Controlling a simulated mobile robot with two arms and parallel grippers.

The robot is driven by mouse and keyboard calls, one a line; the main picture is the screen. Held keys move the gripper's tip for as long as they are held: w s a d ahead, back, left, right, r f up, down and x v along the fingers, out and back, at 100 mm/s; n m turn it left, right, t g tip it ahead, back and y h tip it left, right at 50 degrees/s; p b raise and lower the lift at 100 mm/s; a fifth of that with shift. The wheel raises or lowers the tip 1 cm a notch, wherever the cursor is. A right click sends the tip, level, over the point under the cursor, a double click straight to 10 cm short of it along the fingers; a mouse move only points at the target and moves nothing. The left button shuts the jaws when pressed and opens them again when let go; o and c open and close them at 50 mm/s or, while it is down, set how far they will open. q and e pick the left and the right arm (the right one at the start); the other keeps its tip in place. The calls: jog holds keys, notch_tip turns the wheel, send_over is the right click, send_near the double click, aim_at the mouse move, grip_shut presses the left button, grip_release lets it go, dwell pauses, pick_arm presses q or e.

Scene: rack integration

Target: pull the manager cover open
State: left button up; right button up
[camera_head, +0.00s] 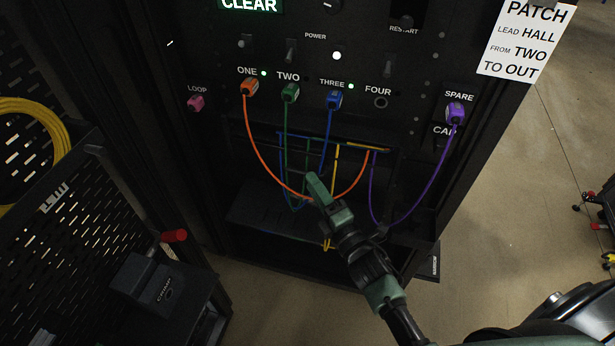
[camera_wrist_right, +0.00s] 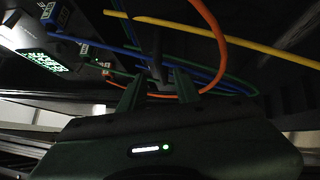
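My right gripper (camera_head: 316,187) reaches into the opening at the front of the black rack, among the hanging cables. In the right wrist view its two green fingers (camera_wrist_right: 158,92) stand apart, with a thin dark upright part between or just beyond them. I cannot tell whether they touch it. The manager cover is hard to pick out from the dark rack. A dark flat panel (camera_head: 262,212) slopes out below the opening, and I cannot tell if it is the cover. An orange cable (camera_wrist_right: 222,50) loops close by the fingertips. My left gripper is not in view.
Orange (camera_head: 248,88), green (camera_head: 290,93), blue (camera_head: 334,99) and purple (camera_head: 456,112) plugs sit in the rack, their cables hanging around the opening. A pink plug (camera_head: 196,102) is at LOOP. A perforated cart (camera_head: 100,215) stands left.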

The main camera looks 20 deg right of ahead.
jog(key=shift+v, duration=1.5)
jog(key=shift+d, duration=0.1)
